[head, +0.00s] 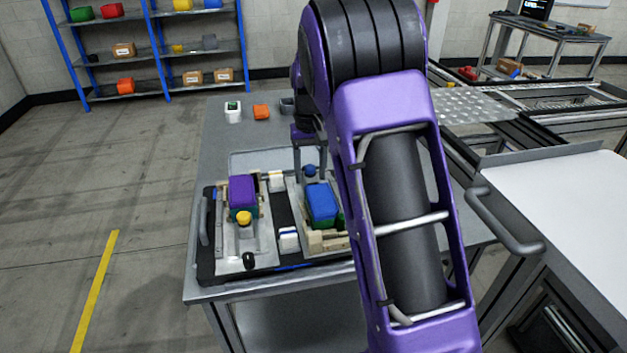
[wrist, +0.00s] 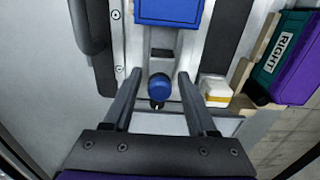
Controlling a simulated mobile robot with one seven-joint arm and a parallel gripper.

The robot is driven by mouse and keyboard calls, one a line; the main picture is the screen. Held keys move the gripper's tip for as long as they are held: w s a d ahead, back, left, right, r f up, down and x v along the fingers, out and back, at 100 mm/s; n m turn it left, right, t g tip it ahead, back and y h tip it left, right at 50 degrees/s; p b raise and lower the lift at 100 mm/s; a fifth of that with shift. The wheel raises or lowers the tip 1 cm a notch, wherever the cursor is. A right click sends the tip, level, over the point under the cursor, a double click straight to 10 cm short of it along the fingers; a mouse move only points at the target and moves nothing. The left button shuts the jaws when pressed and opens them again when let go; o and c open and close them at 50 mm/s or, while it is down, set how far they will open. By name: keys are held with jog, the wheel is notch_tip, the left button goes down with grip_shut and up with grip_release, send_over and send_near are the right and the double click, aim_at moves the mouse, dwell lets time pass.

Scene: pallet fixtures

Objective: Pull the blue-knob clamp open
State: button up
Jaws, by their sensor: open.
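The blue-knob clamp shows its round blue knob (head: 310,170) at the far end of the right-hand fixture, behind a blue block (head: 321,200). In the wrist view the blue knob (wrist: 159,87) is near the centre, with the blue block (wrist: 168,10) beyond it. My gripper (head: 310,178) is at that end of the fixture, pointing down. In the wrist view my gripper (wrist: 160,75) is open, one finger on each side of the knob. Gaps show between the knob and both fingers. My forearm hides part of the fixture's right side in the head view.
Left of it, a second fixture holds a purple block (head: 242,186) with a yellow knob (head: 243,218) in front. A white-and-yellow block (wrist: 216,90) lies close to the right finger. Small containers stand on the table behind. A dark handle (wrist: 90,25) is at the upper left.

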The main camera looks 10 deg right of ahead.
jog(key=shift+r+p, duration=3.35)
jog(key=shift+r, duration=0.7)
